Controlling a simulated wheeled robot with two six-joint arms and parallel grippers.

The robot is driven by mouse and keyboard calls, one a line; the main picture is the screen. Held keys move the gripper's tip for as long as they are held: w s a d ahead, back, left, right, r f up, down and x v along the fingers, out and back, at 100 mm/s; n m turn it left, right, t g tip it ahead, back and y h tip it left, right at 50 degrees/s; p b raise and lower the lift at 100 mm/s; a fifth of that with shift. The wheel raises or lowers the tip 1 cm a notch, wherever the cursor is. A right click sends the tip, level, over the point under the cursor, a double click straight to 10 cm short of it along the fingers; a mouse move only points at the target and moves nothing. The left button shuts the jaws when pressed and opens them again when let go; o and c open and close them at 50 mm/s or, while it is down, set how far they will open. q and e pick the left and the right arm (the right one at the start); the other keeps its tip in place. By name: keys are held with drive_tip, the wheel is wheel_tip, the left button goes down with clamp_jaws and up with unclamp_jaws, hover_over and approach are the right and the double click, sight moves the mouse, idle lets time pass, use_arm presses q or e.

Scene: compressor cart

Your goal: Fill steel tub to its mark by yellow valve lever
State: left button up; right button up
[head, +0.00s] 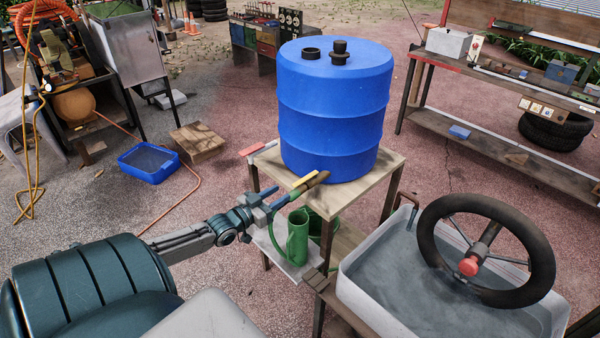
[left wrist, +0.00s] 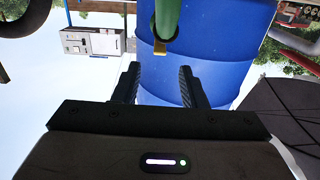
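A blue barrel (head: 335,110) stands on a wooden stand (head: 385,170). A brown tap with a yellow valve lever (head: 304,182) is low on its front; the yellow piece also shows in the left wrist view (left wrist: 159,47). My left gripper (head: 278,193) is open, just short of the lever; its two fingers (left wrist: 160,70) are apart with nothing between them. A grey tub (head: 353,290), likely the steel tub, is at lower right. Its inside looks grey and flat; I cannot make out a mark or the water level. My right gripper is not in view.
A green watering can (head: 297,238) stands on a low shelf just below my left gripper. A dark steering wheel (head: 435,230) with a red hub sits over the grey tub. A blue basin (head: 148,160) is on the ground at left. A wooden bench (head: 500,130) stands at right.

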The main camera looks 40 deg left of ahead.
sight(300, 181)
use_arm(q)
drive_tip(key=w+b, duration=0.1)
drive_tip(key=w, duration=0.1)
drive_tip(key=w+b, duration=0.3)
drive_tip(key=w, duration=0.2)
drive_tip(key=shift+d+f+b, duration=0.25)
drive_tip(key=shift+f+b, duration=0.1)
drive_tip(key=shift+w+d+r+b, duration=0.1)
drive_tip(key=shift+w+r+b, duration=0.05)
drive_tip(key=shift+w+b, duration=0.6)
drive_tip(key=shift+w+r+b, duration=0.1)
drive_tip(key=shift+w+b, duration=0.2)
drive_tip(key=shift+w, duration=0.25)
clamp_jaws()
